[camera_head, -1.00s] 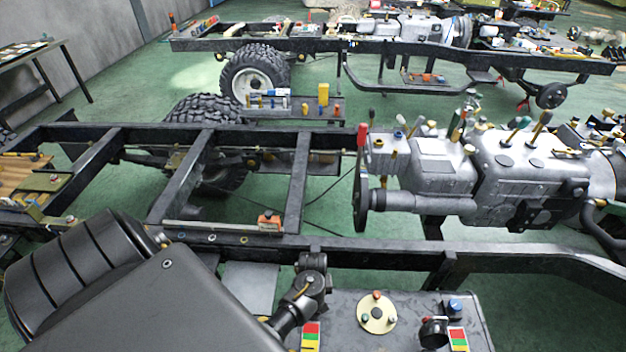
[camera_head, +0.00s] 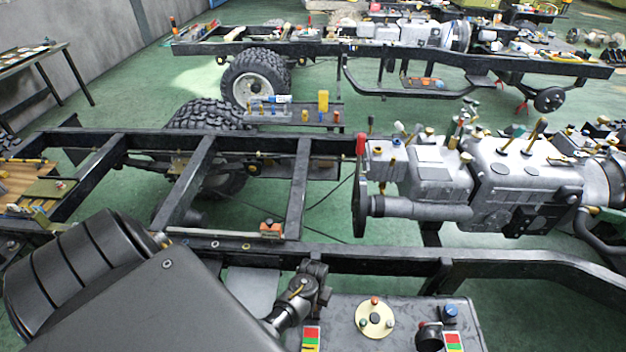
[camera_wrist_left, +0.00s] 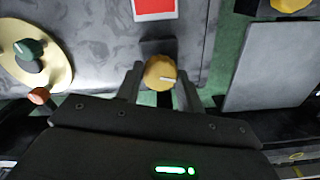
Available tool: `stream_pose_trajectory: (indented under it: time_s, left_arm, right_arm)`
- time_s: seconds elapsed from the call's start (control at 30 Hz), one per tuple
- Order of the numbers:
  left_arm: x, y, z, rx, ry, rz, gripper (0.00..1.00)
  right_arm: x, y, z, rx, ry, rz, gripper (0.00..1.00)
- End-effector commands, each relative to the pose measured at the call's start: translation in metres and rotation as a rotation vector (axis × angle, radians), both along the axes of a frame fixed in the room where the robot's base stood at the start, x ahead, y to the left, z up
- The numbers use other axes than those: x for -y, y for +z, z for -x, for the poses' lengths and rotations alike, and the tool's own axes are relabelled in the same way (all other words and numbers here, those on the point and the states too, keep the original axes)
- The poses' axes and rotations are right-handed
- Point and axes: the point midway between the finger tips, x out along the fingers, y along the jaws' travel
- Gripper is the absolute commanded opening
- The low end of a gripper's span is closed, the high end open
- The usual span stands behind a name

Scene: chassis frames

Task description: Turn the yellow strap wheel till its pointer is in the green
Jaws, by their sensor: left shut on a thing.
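The yellow strap wheel (camera_wrist_left: 160,70) shows in the left wrist view as a round yellow knob with a short pale mark on its right side. My left gripper (camera_wrist_left: 160,88) is shut on it, one finger on each side. A red label with a white border (camera_wrist_left: 155,8) lies just above the wheel in that view. In the head view, a red, green and yellow label (camera_head: 311,340) lies on the grey panel, near my left arm. I cannot read the pointer against the green. My right gripper is not in view.
A cream disc (camera_head: 374,319) with several small knobs sits on the grey panel (camera_head: 400,303). A blue knob (camera_head: 450,311) and a second coloured label (camera_head: 453,341) are at its right. A black chassis rail (camera_head: 400,262) runs just behind. An engine (camera_head: 520,175) stands beyond.

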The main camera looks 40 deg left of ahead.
Motion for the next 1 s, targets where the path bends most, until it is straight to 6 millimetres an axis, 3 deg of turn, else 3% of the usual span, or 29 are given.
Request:
stream_pose_trajectory:
  time_s: [0.3,0.8,0.83,1.0]
  left_arm:
    - [-0.0006,0.0015,-0.0014,0.003,-0.114,-0.001,0.14]
    - [-0.0006,0.0009,-0.002,0.005,-0.131,-0.002,0.14]
    - [-0.0007,0.0009,-0.002,0.005,-0.131,-0.002,0.41]
    - [-0.0006,0.0006,-0.0013,0.003,-0.13,-0.001,0.59]
  right_arm:
    - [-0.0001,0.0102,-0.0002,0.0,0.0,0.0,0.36]
    - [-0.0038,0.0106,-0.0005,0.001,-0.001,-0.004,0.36]
    - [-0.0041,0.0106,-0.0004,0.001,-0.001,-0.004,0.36]
    - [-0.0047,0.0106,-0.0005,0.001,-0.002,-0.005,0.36]
